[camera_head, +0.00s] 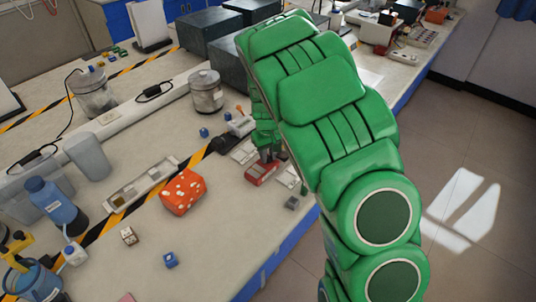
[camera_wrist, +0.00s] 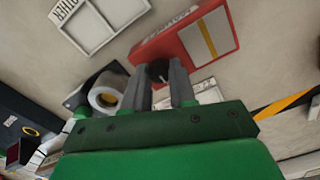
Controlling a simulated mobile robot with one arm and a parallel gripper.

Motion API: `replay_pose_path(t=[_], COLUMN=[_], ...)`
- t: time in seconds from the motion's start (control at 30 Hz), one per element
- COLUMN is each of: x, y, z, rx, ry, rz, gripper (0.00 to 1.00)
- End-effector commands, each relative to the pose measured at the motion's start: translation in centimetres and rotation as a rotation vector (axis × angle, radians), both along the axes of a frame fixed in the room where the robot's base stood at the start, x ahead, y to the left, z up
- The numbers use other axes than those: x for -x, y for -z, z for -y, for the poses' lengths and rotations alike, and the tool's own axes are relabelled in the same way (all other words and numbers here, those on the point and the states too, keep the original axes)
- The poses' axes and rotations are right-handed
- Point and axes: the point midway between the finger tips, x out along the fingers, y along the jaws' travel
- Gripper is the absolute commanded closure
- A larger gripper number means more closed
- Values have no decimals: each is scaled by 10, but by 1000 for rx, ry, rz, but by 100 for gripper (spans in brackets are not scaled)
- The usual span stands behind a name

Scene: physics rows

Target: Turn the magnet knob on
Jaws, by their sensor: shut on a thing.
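A red box (camera_head: 259,176) with a pale stripe lies on the bench. In the wrist view the red box (camera_wrist: 206,38) fills the upper middle, with lettering on its edge too blurred to read surely. A dark round knob (camera_wrist: 157,70) shows on its near side. My gripper (camera_wrist: 161,72) has its two grey fingers on either side of this knob and is shut on it. In the head view my gripper (camera_head: 270,155) is at the box's far side, partly hidden by my green arm. The knob cannot be made out there.
A white labelled tray (camera_wrist: 92,28) and a dark part with a pale ring (camera_wrist: 105,97) lie close to my fingers. An orange spotted block (camera_head: 183,191), a small grey block (camera_head: 292,203) and a metal canister (camera_head: 206,91) stand on the bench.

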Motion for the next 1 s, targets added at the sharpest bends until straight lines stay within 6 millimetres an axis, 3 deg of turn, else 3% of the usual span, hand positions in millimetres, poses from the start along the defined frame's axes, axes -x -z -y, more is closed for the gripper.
replay_pose_path(t=[0.37, 1.0], x=[0, -1], y=[-1, -2], z=[0, 0], rx=[0, 0], ry=[142, 732], rz=[1, 3], gripper=[100, 100])
